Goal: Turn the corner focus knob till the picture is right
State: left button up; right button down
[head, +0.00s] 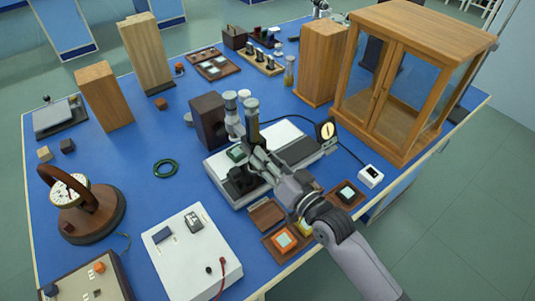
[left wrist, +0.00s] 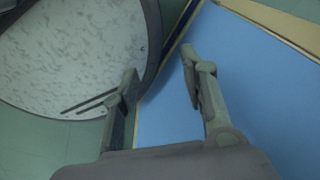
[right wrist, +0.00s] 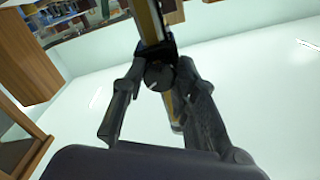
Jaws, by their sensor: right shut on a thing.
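The instrument (head: 217,171) stands mid-bench, with a pale flat base, dark parts and upright tubes. My right gripper (head: 247,147) reaches over it from the lower right and hides part of it. In the right wrist view, a dark round knob (right wrist: 159,76) with a small pale mark sits between the fingertips of my right gripper (right wrist: 160,72), which is shut on it. Behind the knob is a dark and yellow upright part (right wrist: 148,22). My left gripper (left wrist: 160,65) shows only in the left wrist view, open and empty, near the blue bench top (left wrist: 250,90).
A wooden glass-doored cabinet (head: 440,30) stands at right and a wooden block (head: 320,60) beside it. Framed slides (head: 284,240) lie under my right arm. A green ring (head: 166,168) lies at left.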

jog(key=shift+m+p, duration=0.4)
jog(key=shift+m, duration=0.7)
jog(key=c, duration=1.2)
grip_release()
jog(key=shift+c, duration=0.2)
jog(key=v, duration=1.2)
